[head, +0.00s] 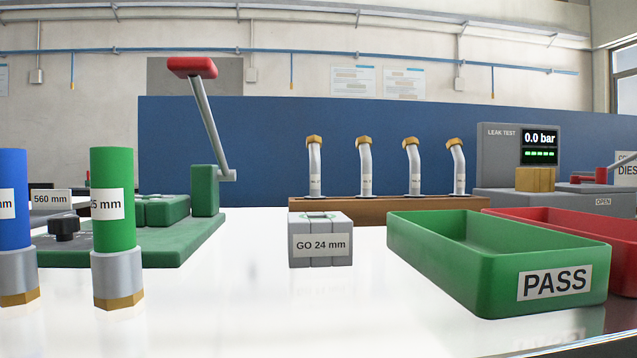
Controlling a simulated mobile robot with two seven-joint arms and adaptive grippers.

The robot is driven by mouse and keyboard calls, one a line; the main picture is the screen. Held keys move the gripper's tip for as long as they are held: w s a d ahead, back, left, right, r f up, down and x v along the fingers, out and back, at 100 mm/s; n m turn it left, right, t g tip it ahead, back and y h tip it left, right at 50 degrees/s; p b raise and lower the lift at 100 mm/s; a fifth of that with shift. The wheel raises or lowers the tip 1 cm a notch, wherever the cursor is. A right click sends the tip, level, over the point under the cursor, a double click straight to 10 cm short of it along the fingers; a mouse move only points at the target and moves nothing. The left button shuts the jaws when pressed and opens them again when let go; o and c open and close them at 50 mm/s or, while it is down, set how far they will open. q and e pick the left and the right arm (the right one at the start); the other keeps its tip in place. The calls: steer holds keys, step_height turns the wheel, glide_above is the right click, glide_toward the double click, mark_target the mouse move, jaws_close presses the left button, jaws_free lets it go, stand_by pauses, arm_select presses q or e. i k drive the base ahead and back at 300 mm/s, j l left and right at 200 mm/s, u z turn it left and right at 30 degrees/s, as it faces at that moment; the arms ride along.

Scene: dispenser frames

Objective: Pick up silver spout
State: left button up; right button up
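Several silver spouts stand in a row on a brown wooden rack (385,207) at the back of the table. From left to right, I see the first spout (315,172), the second (365,170), the third (413,170) and the one at the far right (458,170). They are upright and apart from each other. Neither of my grippers shows in the head view.
A grey GO 24 mm block (321,243) stands in front of the rack. A green PASS tray (440,262) and red tray (560,235) are at right. At left are green (113,215) and blue (14,215) cylinders and a green lever fixture (204,191). The leak tester (500,150) is behind.

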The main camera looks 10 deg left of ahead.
mark_target(411, 145)
steer(key=l+u, duration=0.5)
steer(key=l, duration=1.05)
steer(key=j, duration=0.75)
